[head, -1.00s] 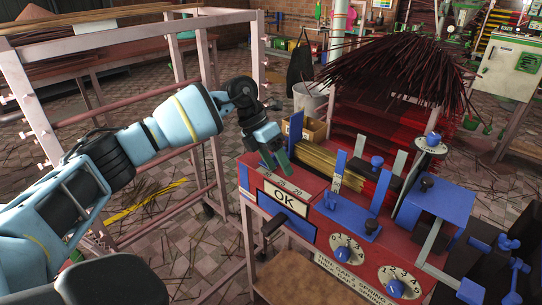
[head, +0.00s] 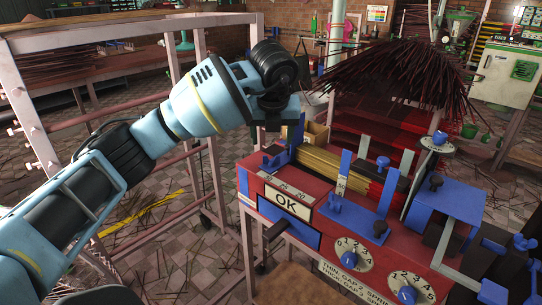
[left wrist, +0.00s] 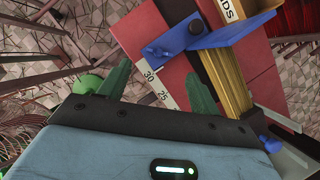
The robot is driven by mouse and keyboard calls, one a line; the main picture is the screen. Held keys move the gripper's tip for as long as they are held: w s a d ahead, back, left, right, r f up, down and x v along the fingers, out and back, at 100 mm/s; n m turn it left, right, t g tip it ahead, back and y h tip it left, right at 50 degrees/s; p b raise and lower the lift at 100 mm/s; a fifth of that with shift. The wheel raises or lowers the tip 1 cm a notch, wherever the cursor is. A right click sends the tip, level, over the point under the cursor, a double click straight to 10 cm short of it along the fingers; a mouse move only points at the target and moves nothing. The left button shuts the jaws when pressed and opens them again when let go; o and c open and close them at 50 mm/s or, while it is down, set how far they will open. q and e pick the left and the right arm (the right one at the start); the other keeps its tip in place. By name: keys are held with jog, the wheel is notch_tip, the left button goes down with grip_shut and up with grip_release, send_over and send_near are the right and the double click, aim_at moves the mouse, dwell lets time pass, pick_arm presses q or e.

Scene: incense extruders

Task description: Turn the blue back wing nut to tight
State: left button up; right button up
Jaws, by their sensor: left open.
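My left gripper (head: 275,122) is above the back left of the red machine (head: 320,222), its fingers mostly hidden in the head view. In the left wrist view its green fingers (left wrist: 158,68) are apart with nothing between them. Beyond them is a blue stop with a blue wing nut (left wrist: 195,27), beside the number scale (left wrist: 160,88). The blue stop (head: 275,160) also shows in the head view, below the gripper and apart from it. I cannot tell how tight the wing nut is. My right gripper is not in view.
Yellow-brown sticks (head: 322,160) lie in the machine's channel beside a blue upright plate (head: 345,165). Other blue knobs (head: 382,162) and numbered dials (head: 352,255) stand to the right. A pink metal rack (head: 110,110) is behind my left arm.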

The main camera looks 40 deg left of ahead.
aim_at(271, 156)
pick_arm(q)
jog(key=x, duration=0.7)
jog(key=shift+f+b, duration=0.3)
jog(key=shift+f, duration=0.05)
jog(key=shift+c, duration=0.6)
jog(key=c, duration=0.9)
jog(key=shift+o, duration=0.2)
jog(key=shift+a, duration=0.1)
